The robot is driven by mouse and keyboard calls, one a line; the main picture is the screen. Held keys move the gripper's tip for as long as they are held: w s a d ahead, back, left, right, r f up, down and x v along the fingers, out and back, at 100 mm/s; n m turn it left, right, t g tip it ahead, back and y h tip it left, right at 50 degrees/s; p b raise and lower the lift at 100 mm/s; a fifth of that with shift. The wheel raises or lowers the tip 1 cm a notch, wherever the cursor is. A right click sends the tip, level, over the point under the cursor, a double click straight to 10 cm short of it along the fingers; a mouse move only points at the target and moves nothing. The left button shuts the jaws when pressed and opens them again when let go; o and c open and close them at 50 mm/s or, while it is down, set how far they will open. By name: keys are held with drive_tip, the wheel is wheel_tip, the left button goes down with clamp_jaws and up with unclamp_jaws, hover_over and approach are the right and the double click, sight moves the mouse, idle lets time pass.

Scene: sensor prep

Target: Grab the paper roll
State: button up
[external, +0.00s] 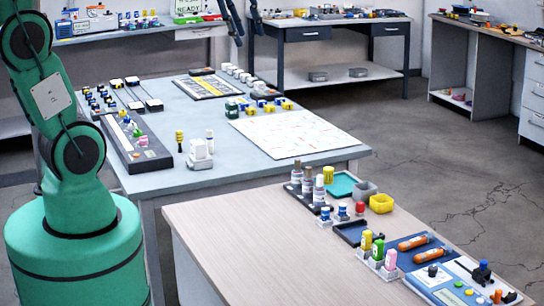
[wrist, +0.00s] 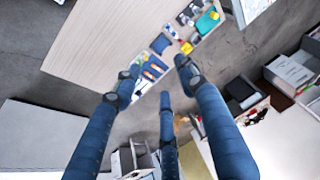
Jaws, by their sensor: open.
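My gripper (external: 245,30) shows only in part at the top edge of the external view, as dark fingers hanging down. In the wrist view my gripper (wrist: 160,76) has three blue fingers spread apart, with nothing between them. It is open and high above the furniture. I cannot pick out a paper roll for certain in either view. A small white clustered object (external: 200,153), whose exact kind I cannot tell, stands on the grey table (external: 235,178). My gripper is well apart from it.
The wooden table (external: 225,235) in front holds bottles, a yellow cup (external: 381,203), a grey cup (external: 364,191) and orange tubes (external: 415,242) along its right side. Its left part is bare. A dark workbench (external: 330,38) stands behind. Open floor (external: 430,150) lies at right.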

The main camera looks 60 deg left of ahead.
drive_tip(key=w+a+f+g+p, duration=0.1)
drive_tip(key=w+a+f, duration=0.1)
drive_tip(key=w+a, duration=0.85)
drive_tip(key=w+a+f+g+p, duration=0.1)
drive_tip(key=w+a+f, duration=0.2)
drive_tip(key=w+a, duration=0.75)
drive_tip(key=m+g+p, duration=0.1)
drive_tip(key=g+p, duration=0.1)
hover_over(210, 130)
drive_tip(key=shift+h, duration=0.4)
wheel_tip(210, 130, down, 35)
drive_tip(key=shift+w, duration=0.15)
drive_tip(key=shift+a+f, duration=0.15)
drive_tip(key=shift+f, duration=4.3)
